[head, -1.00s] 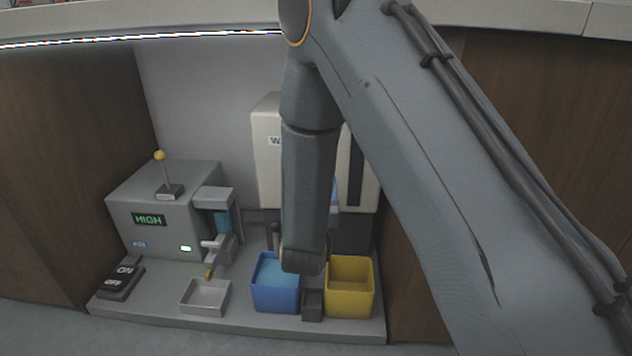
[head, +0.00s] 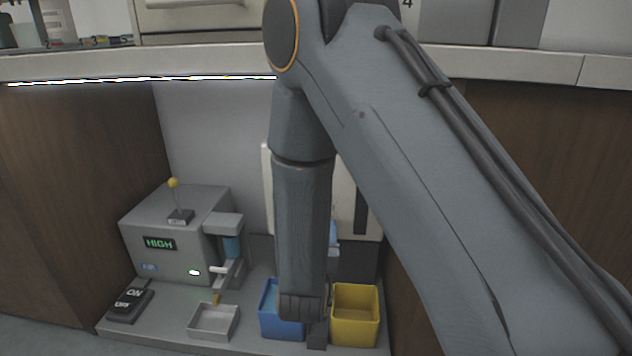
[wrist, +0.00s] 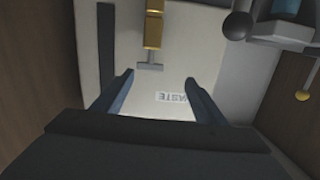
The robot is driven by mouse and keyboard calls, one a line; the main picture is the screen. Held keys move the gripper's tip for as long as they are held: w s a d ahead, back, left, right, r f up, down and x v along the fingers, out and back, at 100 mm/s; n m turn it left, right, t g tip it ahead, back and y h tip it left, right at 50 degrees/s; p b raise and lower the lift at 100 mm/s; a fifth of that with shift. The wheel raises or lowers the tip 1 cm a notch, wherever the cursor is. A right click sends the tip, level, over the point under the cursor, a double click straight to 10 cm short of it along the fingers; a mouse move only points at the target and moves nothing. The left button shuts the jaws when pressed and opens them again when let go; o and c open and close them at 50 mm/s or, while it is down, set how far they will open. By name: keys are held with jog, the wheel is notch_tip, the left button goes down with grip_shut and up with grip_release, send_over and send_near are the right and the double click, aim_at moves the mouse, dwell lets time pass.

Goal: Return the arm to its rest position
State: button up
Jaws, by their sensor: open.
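My arm reaches down into the recess under the counter in the head view, and its own links hide the gripper there. In the wrist view my gripper (wrist: 158,88) is open, with its two dark fingers apart and nothing between them. Beyond the fingers is a pale panel (wrist: 180,35) with a label that reads like "WASTE", seen upside down. A brass-coloured part (wrist: 153,28) with a grey end shows on that panel, above the gap between the fingers.
A grey press (head: 175,245) with a "HIGH" display stands at left, beside an ON/OFF switch (head: 130,304). A grey tray (head: 213,335), blue bin (head: 281,327) and yellow bin (head: 356,330) stand in front. The counter edge (head: 180,62) and wooden side panels (head: 75,190) bound the recess.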

jog(key=s+a+r+n+g+y+p, duration=0.25)
jog(key=s+a+r+g, duration=0.25)
jog(key=s, duration=0.3)
jog(key=s+a+r+n+g+y+p, duration=0.1)
jog(key=s+a+r+n+g+y, duration=0.2)
jog(key=s+a+g, duration=0.4)
jog(key=s+d+r+n+g+h+p, duration=0.1)
jog(key=s+d+r+g, duration=0.2)
jog(key=s, duration=0.5)
jog(key=s+d+r+n+h+p, duration=0.1)
jog(key=s+d+r, duration=0.25)
jog(key=s, duration=0.55)
jog(key=s+d+r+n+g+p, duration=0.1)
jog(key=s+d+r+g, duration=0.2)
jog(key=s, duration=0.5)
jog(key=d+r+m+h+p, duration=0.1)
jog(key=d+r+m+p, duration=0.2)
jog(key=d+r+p, duration=0.7)
jog(key=d+r+m+t+h+p, duration=0.1)
jog(key=d+r+m+p, duration=0.3)
jog(key=d+r+p, duration=0.7)
notch_tip(320, 180, up, 8)
jog(key=p, duration=1.6)
jog(key=shift+w+d+p, duration=0.2)
jog(key=shift+d+p, duration=0.05)
jog(key=shift+p, duration=0.1)
